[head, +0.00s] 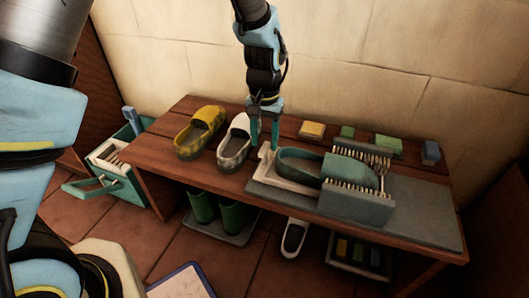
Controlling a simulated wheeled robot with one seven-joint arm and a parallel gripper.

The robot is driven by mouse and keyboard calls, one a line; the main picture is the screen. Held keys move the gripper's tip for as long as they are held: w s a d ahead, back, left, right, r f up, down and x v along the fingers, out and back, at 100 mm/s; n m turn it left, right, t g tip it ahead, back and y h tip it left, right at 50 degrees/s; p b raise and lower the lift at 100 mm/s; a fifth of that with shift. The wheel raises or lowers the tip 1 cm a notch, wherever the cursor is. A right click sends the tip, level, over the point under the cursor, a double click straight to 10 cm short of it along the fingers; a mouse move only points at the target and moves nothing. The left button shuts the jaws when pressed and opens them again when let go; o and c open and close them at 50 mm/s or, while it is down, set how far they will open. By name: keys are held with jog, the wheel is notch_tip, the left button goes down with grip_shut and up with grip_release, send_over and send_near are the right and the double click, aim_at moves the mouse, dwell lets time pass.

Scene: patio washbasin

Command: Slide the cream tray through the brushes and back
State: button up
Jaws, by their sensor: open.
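The cream tray (284,190) lies on the wooden bench with a dark teal shoe (300,162) on it. An upright cream handle (265,160) rises at the tray's left end. The shoe's right part is between two grey brushes with pale bristles, one in front (357,207) and one behind (361,151). My gripper (264,145) points down at the handle, its teal fingers open. The fingertips are close to the handle's top; I cannot tell whether they touch it. The tray's right end is hidden by the front brush.
A yellow shoe (200,133) and a white-grey shoe (235,143) stand left of the tray, the latter close to my gripper. Sponges and small blocks (312,130) line the bench's back. A grey mat (425,213) lies clear at right. Green boots (217,210) stand below.

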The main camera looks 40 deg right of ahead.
aim_at(264, 147)
jog(key=shift+f, duration=1.8)
grip_shut()
